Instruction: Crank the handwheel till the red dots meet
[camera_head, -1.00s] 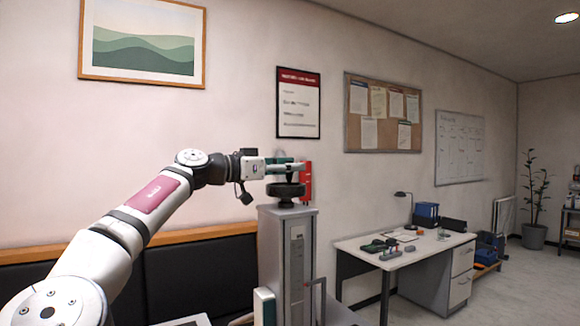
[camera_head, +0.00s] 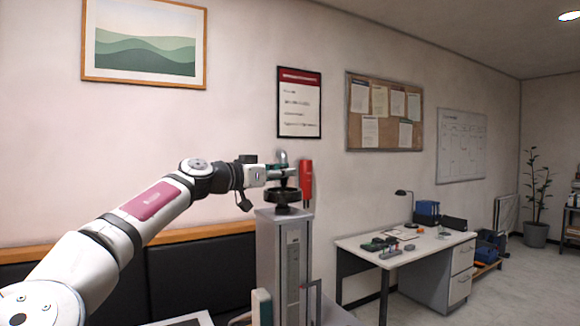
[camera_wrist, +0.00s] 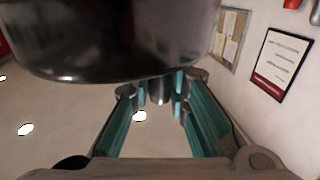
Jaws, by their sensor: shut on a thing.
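The black handwheel (camera_head: 283,200) lies flat on top of the grey column of the marker (camera_head: 268,250). My gripper (camera_head: 285,171) reaches in from the left, just above the wheel. In the wrist view the wheel's dark disc (camera_wrist: 120,40) fills the upper left. The teal fingers of my gripper (camera_wrist: 160,90) close around a dark upright crank grip (camera_wrist: 159,91) beside the disc. A grey rounded piece stands above the fingers in the head view. No red dots can be made out in either view.
A red upright part (camera_head: 305,180) stands just right of the wheel, close to my gripper. A desk (camera_head: 360,255) with small items is further right. A black padded bench back (camera_head: 190,275) lines the wall. Open floor lies around the desk.

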